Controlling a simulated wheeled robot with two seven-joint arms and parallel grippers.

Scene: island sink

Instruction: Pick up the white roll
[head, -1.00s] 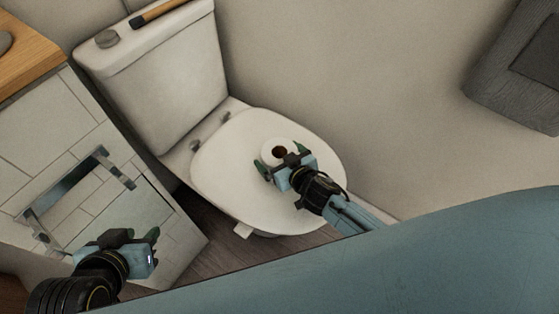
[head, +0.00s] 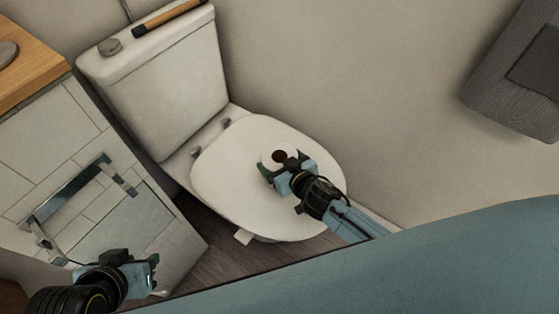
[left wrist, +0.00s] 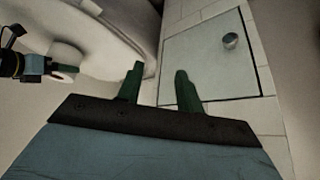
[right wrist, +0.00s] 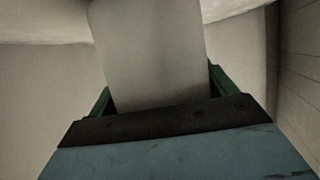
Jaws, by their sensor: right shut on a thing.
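The white roll (head: 271,156) stands on the closed toilet lid (head: 240,190) in the head view, its dark core hole facing up. My right gripper (head: 281,166) is shut on the roll. In the right wrist view the roll (right wrist: 150,50) fills the space between the two green fingers, one on each side. Whether the roll touches the lid is hard to tell. In the left wrist view the roll (left wrist: 66,53) shows at the far left beside my right gripper. My left gripper (left wrist: 158,80) is open and empty, in front of the tiled cabinet; it also shows low left in the head view (head: 150,262).
The toilet tank (head: 165,80) stands behind the lid, with a wooden-handled object (head: 170,18) on top. A tiled cabinet with a metal towel bar (head: 75,190) and a wooden top (head: 28,70) is at left. A grey box (head: 520,70) is at upper right.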

